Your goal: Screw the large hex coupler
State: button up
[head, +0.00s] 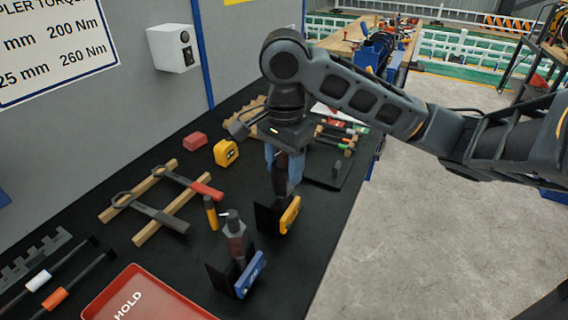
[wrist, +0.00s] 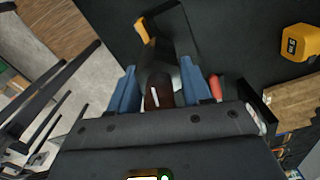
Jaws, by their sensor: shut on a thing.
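My gripper (head: 284,158) points down with its blue fingers closed on a dark brown and grey hex coupler (head: 281,184). The coupler stands upright in a black holder with a yellow block (head: 290,214). In the wrist view the coupler (wrist: 160,92) sits between the fingers, with a pale line on its brown part. A second, similar coupler (head: 235,238) stands free in a black holder with a blue block (head: 250,274), nearer the front. I cannot tell from their looks which coupler is the large one. The threads are hidden.
A yellow box (head: 226,153), a red block (head: 194,140) and a red HOLD tray (head: 140,296) share the black bench. A wall (head: 110,120) bounds its left side.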

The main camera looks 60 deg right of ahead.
jog(key=m, duration=0.5)
jog(key=shift+m, duration=0.3)
dwell(0.4)
jog(key=o, duration=1)
jog(key=shift+c, duration=0.2)
jog(key=shift+r, duration=3.95)
jog(key=shift+a, duration=0.15)
